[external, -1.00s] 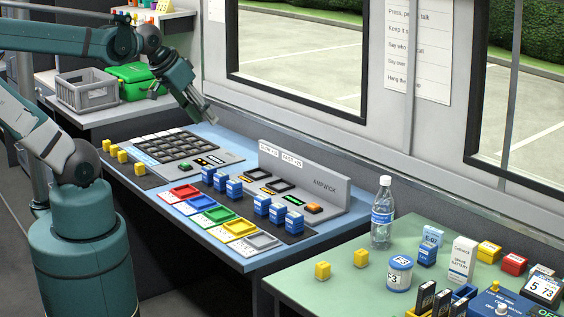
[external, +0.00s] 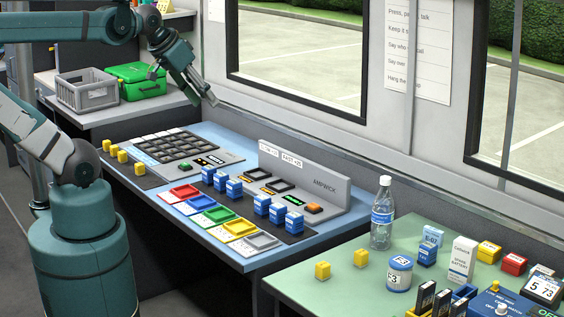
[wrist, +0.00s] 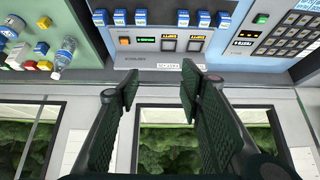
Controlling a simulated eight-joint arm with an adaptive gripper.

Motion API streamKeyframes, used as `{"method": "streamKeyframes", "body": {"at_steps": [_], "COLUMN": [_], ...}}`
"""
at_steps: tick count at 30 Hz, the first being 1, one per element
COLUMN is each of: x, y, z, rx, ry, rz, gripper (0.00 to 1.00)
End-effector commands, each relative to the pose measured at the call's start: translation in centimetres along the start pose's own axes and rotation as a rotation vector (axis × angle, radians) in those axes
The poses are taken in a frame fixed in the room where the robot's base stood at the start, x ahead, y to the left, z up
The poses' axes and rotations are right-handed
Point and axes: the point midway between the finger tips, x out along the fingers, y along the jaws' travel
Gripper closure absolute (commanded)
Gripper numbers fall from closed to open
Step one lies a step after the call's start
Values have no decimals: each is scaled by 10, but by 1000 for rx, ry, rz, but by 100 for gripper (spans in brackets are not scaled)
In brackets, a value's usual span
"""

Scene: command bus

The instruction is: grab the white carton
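The white carton (external: 463,260) stands upright on the green table at the right of the external view. It has dark print and stands between a light blue carton (external: 432,238) and a yellow block (external: 488,252). My gripper (external: 208,98) is far to its left, raised above the back of the blue desk near the window wall. In the wrist view my gripper (wrist: 160,85) is open, with its two dark fingers apart and nothing between them.
A water bottle (external: 382,213) and a round tin (external: 399,273) stand left of the carton. A red block (external: 514,264) and a blue device (external: 492,305) are to its right. The blue desk (external: 245,262) holds a grey console panel (external: 305,178). The window wall runs behind.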

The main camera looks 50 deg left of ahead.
Motion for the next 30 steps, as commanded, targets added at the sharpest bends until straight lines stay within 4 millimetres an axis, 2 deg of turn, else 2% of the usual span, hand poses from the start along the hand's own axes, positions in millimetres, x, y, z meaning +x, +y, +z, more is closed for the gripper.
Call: {"method": "streamKeyframes", "body": {"at_steps": [14, 23, 30], "x": [-1, 2, 8], "y": [31, 74, 114], "z": [-49, -104, -146], "rx": [100, 216, 314], "ry": [-26, -55, -76], "rz": [52, 114, 165], "gripper": [62, 62, 62]}}
